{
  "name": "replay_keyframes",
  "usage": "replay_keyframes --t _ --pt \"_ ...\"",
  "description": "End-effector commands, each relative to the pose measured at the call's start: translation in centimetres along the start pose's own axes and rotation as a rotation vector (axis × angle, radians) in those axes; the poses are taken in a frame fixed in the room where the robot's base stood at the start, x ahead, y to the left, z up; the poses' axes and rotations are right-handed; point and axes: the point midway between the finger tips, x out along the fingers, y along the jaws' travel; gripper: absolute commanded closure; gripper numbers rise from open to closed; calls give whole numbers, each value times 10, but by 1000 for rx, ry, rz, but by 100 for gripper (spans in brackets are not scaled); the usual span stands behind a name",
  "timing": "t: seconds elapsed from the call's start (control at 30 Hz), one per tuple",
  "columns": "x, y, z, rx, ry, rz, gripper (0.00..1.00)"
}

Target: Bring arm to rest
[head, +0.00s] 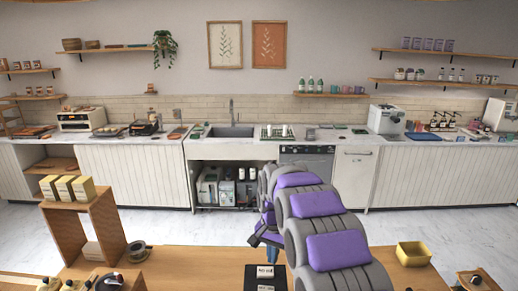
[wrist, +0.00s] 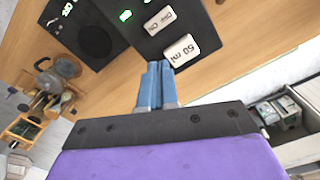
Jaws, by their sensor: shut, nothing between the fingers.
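My arm, in grey and purple, reaches forward over the wooden counter (head: 200,262) in the head view. My gripper (head: 254,240) is at its far end, small and partly hidden by the arm. In the wrist view the blue fingers of my gripper (wrist: 156,70) are together with nothing between them. They point towards a black machine (wrist: 140,22) with white labelled buttons, one reading "50 ml". The black machine also shows in the head view (head: 258,284), just this side of my gripper. I cannot tell the exact gap between the fingertips and the machine.
A wooden stand (head: 108,225) with yellow boxes is on the left of the counter. A yellow bin (head: 413,253) is on the right. A floor strip separates the counter from the back cabinets (head: 135,176) and sink (head: 231,132). The counter between the machine and the yellow bin looks mostly clear.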

Motion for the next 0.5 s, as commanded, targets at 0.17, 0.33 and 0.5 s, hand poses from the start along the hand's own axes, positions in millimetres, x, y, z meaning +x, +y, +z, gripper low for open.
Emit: replay_keyframes --t 0.17,0.33,0.5 --pt "-15 45 35 -61 -15 9 100" --pt "-24 84 72 -123 -30 16 100" --pt "-25 126 114 -184 -49 24 100"
